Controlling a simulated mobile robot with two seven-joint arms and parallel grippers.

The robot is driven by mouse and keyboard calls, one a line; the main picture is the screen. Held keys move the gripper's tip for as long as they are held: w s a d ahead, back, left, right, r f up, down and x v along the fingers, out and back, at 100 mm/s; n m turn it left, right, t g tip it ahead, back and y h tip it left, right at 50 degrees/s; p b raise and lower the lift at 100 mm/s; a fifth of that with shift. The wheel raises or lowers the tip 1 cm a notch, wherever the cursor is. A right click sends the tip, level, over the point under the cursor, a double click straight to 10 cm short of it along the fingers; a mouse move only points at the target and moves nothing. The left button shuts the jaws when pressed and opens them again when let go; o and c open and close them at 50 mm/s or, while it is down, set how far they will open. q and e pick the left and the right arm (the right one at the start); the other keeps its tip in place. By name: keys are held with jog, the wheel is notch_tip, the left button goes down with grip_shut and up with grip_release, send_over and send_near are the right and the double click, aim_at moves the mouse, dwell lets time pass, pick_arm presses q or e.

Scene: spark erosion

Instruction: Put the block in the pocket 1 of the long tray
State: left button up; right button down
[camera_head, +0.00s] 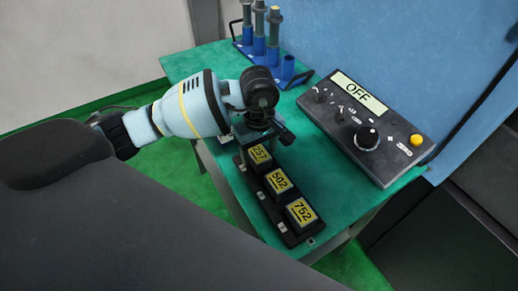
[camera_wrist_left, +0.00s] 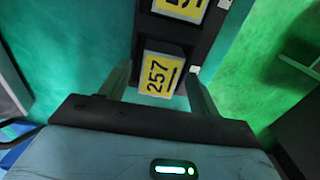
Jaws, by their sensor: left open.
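The long black tray (camera_head: 285,232) lies along the front edge of the green table. Three dark blocks with yellow labels stand in a row on it: block 257 (camera_head: 259,154), block 502 (camera_head: 279,181) and block 752 (camera_head: 301,212). My left gripper (camera_head: 258,138) is over the far end of the tray, at block 257, and is open. In the left wrist view, its two fingers (camera_wrist_left: 160,76) stand on either side of block 257 (camera_wrist_left: 159,74). I cannot tell whether they touch it or whether that block is fully seated. My right gripper is not in view.
A control box (camera_head: 363,130) with an OFF display stands right of the tray. A blue rack (camera_head: 270,50) with upright holders stands at the back. A blue wall panel (camera_head: 420,45) bounds the table behind. Green table surface (camera_head: 325,175) is clear between tray and control box.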

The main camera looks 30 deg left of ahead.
aim_at(259, 154)
pick_arm(q)
jog(key=shift+r, duration=0.5)
notch_tip(259, 154, up, 11)
jog(key=shift+r, duration=0.2)
dwell(0.7)
